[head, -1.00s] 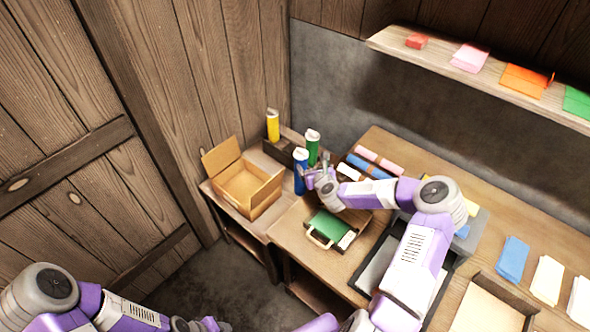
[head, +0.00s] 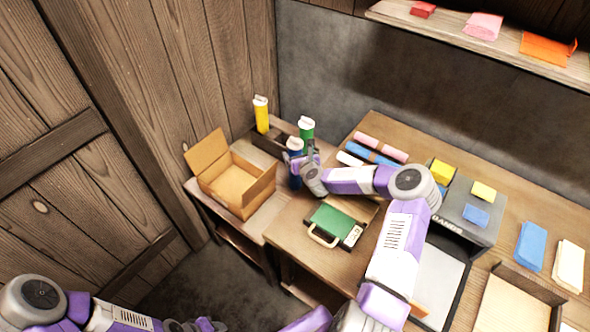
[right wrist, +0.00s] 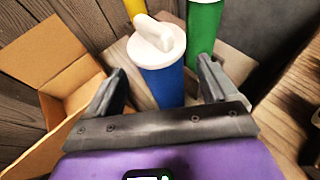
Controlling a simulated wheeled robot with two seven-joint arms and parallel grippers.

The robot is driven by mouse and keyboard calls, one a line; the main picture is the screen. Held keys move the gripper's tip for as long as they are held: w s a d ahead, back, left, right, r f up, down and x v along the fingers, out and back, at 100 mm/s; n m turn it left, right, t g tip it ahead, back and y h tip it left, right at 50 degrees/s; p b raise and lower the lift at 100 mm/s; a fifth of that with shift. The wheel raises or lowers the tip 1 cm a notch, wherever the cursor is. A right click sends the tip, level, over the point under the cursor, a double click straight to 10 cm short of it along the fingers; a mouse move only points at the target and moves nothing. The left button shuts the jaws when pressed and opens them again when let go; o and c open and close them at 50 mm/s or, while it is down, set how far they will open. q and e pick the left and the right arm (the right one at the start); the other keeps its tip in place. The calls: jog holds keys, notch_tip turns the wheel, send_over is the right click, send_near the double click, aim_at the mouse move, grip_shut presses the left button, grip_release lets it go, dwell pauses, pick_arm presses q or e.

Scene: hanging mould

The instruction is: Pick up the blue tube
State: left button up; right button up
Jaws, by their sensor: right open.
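The blue tube (head: 295,180) with a white cap stands upright at the near end of the tube group; it also shows in the right wrist view (right wrist: 164,88). My right gripper (head: 300,162) is open at the tube. In the right wrist view the gripper's fingers (right wrist: 161,80) stand on either side of the blue tube, with gaps visible. In the head view the gripper hides part of the tube. My left arm is at the lower left; its gripper (head: 200,325) is small and partly cut off by the bottom edge.
A green tube (head: 306,131) stands close behind the blue one, and a yellow tube (head: 261,116) farther left. An open cardboard box (head: 232,180) is left of the blue tube. A green case (head: 332,221) lies on the workbench in front, near a grey box (head: 470,222).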

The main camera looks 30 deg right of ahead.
jog(key=shift+x, duration=1.95)
jog(key=shift+f, duration=0.1)
